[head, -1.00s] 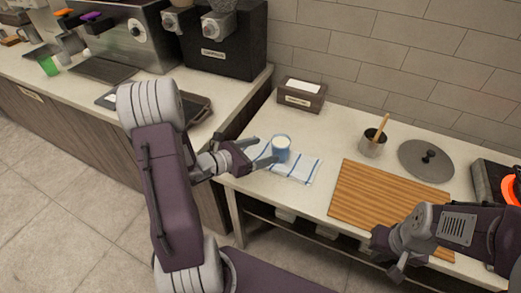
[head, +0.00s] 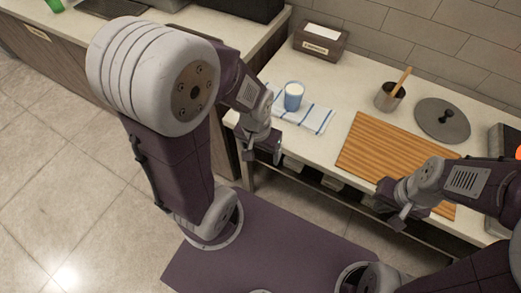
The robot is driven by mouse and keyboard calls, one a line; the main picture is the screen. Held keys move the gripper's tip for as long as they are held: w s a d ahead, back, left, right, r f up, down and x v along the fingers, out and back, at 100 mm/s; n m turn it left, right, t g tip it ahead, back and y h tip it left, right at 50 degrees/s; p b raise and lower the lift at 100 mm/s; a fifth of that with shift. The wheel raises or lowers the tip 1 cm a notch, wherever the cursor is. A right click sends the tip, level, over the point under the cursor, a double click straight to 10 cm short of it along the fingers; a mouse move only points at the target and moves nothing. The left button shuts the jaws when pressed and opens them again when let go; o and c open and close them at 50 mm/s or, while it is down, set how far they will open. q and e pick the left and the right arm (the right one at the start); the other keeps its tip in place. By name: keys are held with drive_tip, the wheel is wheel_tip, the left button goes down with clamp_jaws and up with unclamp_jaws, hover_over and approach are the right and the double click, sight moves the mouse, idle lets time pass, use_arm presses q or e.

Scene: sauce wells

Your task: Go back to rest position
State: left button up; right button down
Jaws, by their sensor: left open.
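My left gripper (head: 267,150) is open and empty. It hangs in front of the counter's front edge, below and to the left of the blue cup, clear of it. The blue cup (head: 293,100), with white contents, stands upright on a white towel with blue stripes (head: 315,120). My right gripper (head: 388,212) is near the counter's front edge, by the lower left corner of the wooden cutting board. Its fingers are small and seen at an angle, so I cannot tell whether they are apart.
The cutting board (head: 385,148) lies on the right counter. Behind it are a metal pot (head: 389,101) with a wooden handle and a round grey lid (head: 442,121). A dispenser box (head: 320,43) stands by the wall. Floor (head: 60,170) is open at left.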

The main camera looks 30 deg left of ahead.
wheel_tip(320, 180, up, 8)
drive_tip(key=p, duration=0.8)
idle(0.5)
